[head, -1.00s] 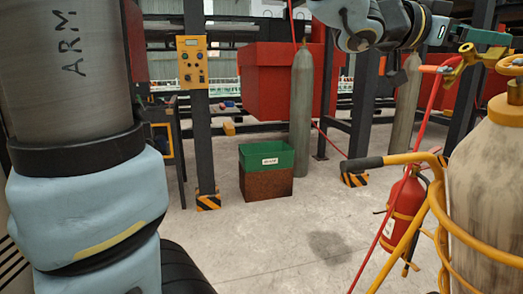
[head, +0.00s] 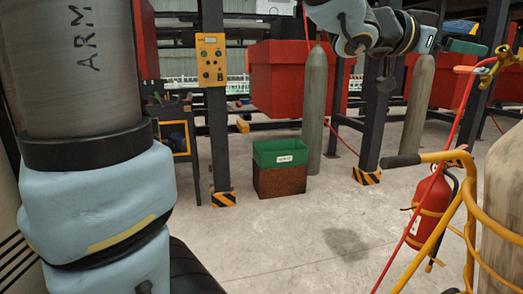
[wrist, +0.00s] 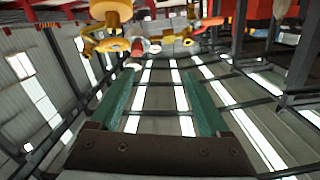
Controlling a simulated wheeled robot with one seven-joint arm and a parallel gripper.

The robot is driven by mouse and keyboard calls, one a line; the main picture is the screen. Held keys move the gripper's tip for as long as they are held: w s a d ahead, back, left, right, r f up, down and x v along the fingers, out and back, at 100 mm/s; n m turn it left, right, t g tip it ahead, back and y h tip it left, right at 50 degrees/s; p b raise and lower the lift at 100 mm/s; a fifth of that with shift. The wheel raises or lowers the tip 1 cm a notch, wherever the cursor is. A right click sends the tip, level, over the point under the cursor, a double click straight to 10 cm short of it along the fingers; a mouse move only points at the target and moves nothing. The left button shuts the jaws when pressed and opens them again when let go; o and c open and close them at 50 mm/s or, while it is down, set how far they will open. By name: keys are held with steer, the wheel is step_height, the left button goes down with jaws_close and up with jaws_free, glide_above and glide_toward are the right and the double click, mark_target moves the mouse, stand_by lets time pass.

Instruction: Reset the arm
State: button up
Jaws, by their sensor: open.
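My gripper (wrist: 160,78) is open in the wrist view, with two green fingers apart and nothing between them. In the head view my arm reaches across the top right, and a green finger (head: 465,47) of the gripper shows at its end. The gripper is up in the air, touching nothing that I can see. My thick arm column fills the left of the head view.
A gas bottle (head: 503,205) on a yellow-framed cart (head: 455,215) stands at the right, with a red fire extinguisher (head: 429,205). A green-and-brown bin (head: 280,168) stands on the floor near a grey cylinder (head: 315,110). Dark posts stand behind. The middle floor is clear.

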steer(key=w+a+f+n+t+y+p, duration=0.1)
steer(key=w+a+f+n+t+y, duration=0.3)
steer(key=w+a+f, duration=0.5)
steer(key=w+a+f+n+t+y+p, duration=0.1)
steer(key=w+a+f+n+y, duration=0.5)
steer(key=a, duration=0.5)
steer(key=s+a+f+n+g+y+p, duration=0.1)
steer(key=s+a+f+n+y, duration=0.15)
steer(key=a+f, duration=0.35)
steer(key=s+a+f+n+g+y+p, duration=0.1)
steer(key=a+f+g+y, duration=0.15)
steer(key=a+f, duration=0.4)
steer(key=s+a+f+n+g+y, duration=0.1)
steer(key=s+a+f+n+g, duration=0.2)
steer(key=s+a, duration=0.6)
steer(key=shift+s+f+g+y+p, duration=0.3)
steer(key=shift+s+f+g, duration=0.25)
steer(key=shift+s, duration=0.15)
steer(key=shift+o, duration=0.2)
steer(key=shift+o, duration=1.4)
steer(key=shift+w, duration=0.1)
